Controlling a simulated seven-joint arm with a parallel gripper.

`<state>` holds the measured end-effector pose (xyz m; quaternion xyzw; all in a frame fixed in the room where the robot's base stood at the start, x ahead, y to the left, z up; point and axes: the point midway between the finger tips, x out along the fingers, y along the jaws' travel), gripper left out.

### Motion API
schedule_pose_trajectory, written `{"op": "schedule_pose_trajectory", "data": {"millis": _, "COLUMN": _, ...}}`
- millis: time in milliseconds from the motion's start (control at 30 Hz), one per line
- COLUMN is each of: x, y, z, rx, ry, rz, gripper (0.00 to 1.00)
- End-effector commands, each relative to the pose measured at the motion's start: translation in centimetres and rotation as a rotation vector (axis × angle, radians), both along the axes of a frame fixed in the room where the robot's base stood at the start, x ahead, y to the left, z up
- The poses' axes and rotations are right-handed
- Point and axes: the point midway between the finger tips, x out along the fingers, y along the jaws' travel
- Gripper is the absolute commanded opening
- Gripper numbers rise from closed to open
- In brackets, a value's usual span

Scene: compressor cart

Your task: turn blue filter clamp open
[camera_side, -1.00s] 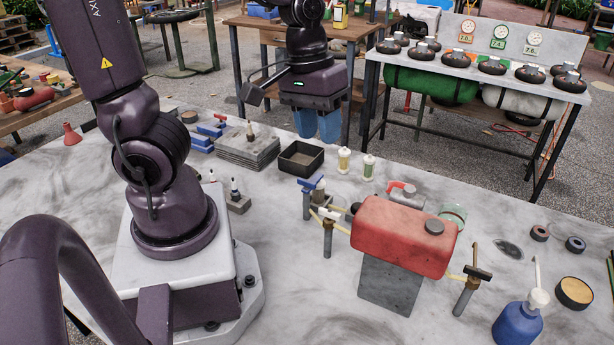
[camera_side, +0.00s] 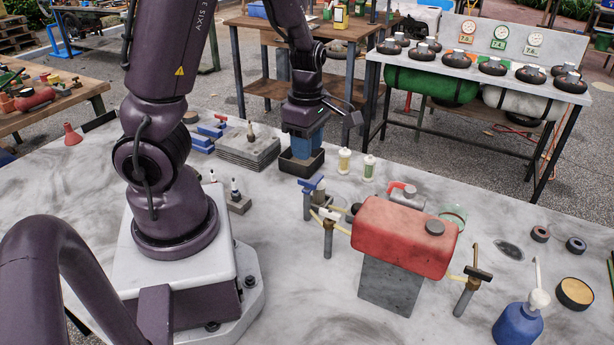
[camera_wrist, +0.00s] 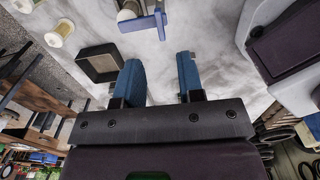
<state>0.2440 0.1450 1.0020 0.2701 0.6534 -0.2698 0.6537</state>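The blue filter clamp (camera_side: 312,184) is a blue bar handle on top of a grey post, left of the red tank (camera_side: 405,235). In the wrist view its blue bar (camera_wrist: 143,21) shows at the top, beyond my fingertips. My gripper (camera_side: 302,150) is up and behind the clamp in the side view, pointing down, with its blue fingers overlapping the black tray in the picture. In the wrist view my gripper (camera_wrist: 160,65) has its two blue fingers spread apart with only the marble table between them. It is empty and does not touch the clamp.
A black open tray (camera_side: 290,165) stands behind the clamp. Two small filter bottles (camera_side: 345,160) (camera_side: 368,167) stand right of the tray. A stack of grey plates (camera_side: 245,150) lies to the left.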

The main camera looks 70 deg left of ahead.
Motion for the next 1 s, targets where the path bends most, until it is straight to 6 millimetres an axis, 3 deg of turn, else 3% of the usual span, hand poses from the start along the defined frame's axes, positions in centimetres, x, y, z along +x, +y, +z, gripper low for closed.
{"op": "schedule_pose_trajectory", "data": {"millis": 200, "x": -0.2, "y": 0.1, "z": -4.7, "rx": 0.000, "ry": 0.006, "rz": 0.004, "gripper": 0.35}}
{"op": "schedule_pose_trajectory", "data": {"millis": 400, "x": -0.1, "y": 0.1, "z": -7.2, "rx": 0.000, "ry": 0.001, "rz": 0.000, "gripper": 0.35}}
{"op": "schedule_pose_trajectory", "data": {"millis": 833, "x": 0.0, "y": 0.0, "z": -8.2, "rx": 0.001, "ry": -0.002, "rz": -0.002, "gripper": 0.35}}
{"op": "schedule_pose_trajectory", "data": {"millis": 1000, "x": 0.0, "y": 0.0, "z": -8.1, "rx": 0.001, "ry": -0.002, "rz": -0.002, "gripper": 0.00}}
